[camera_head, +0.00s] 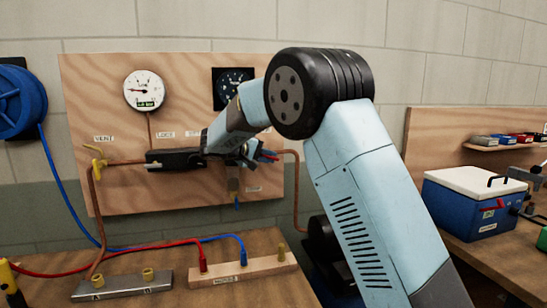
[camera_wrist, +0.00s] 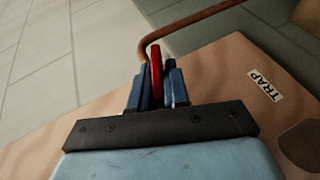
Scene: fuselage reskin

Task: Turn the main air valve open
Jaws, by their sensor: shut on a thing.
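A red handle (camera_wrist: 156,62), which looks like the main air valve's lever, stands between the blue-grey fingers of my gripper (camera_wrist: 157,88) in the wrist view. The fingers are shut on it. In the head view my gripper (camera_head: 262,154) is at the right part of the wooden wall panel (camera_head: 110,80), and a bit of red shows at its fingers. A copper pipe (camera_wrist: 190,19) runs just beyond the handle in the wrist view. The valve's body is hidden, and I cannot tell how far the handle is turned.
The panel carries a white gauge (camera_head: 144,90), a black gauge (camera_head: 233,76) and a yellow valve (camera_head: 97,160) by the VENT label. A bench (camera_head: 160,292) below holds fittings with red and blue hoses. A blue reel (camera_head: 18,100) hangs left. A blue cooler (camera_head: 462,208) stands right.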

